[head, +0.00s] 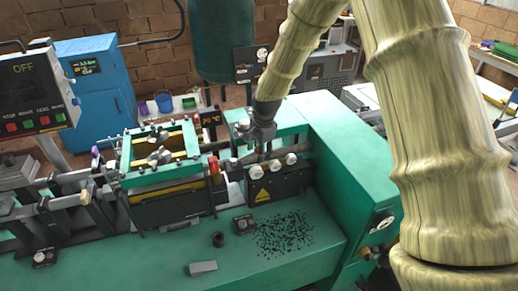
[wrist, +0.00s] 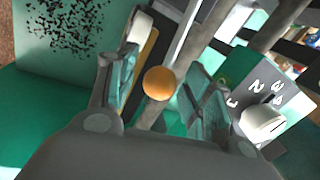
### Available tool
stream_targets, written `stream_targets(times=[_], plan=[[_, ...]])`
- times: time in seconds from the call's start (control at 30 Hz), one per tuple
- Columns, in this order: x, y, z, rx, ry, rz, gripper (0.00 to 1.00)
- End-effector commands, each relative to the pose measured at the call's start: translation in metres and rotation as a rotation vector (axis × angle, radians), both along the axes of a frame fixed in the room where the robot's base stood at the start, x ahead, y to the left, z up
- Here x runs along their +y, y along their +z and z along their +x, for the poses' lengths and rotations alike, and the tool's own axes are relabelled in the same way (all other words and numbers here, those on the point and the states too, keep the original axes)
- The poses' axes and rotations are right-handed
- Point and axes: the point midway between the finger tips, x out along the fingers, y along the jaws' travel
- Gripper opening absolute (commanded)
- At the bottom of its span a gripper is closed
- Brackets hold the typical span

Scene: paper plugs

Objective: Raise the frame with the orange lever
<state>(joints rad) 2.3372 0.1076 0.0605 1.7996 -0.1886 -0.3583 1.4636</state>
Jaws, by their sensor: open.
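The orange ball knob of the lever (wrist: 160,83) shows in the wrist view between the two fingers of my gripper (wrist: 165,92), with a finger apart from it on each side. I cannot tell whether the knob is level with the fingertips or beyond them. In the head view my gripper (head: 262,148) points down over the green machine, just above a black panel with white knobs. The orange knob cannot be made out there. A green rectangular frame (head: 124,158) with rods and clamps lies to the left of my gripper.
The green machine bed (head: 140,262) carries a scatter of black bits (head: 285,235) and a small grey block (head: 203,268). A tall green housing (head: 345,170) stands close right of my gripper. A white dial (wrist: 265,122) with numbers sits right of the fingers in the wrist view.

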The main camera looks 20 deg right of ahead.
Motion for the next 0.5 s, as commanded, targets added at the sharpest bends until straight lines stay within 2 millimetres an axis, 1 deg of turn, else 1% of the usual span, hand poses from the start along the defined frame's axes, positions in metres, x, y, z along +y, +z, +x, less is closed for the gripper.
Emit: stream_targets(times=[0.33,0.37,0.5], plan=[[0.0002,-0.0022,0.0005,0.000,-0.001,0.000,0.51],[0.0001,-0.0022,0.0005,0.000,-0.001,0.000,0.47],[0.0002,-0.0022,0.0004,0.000,-0.001,0.000,0.21]])
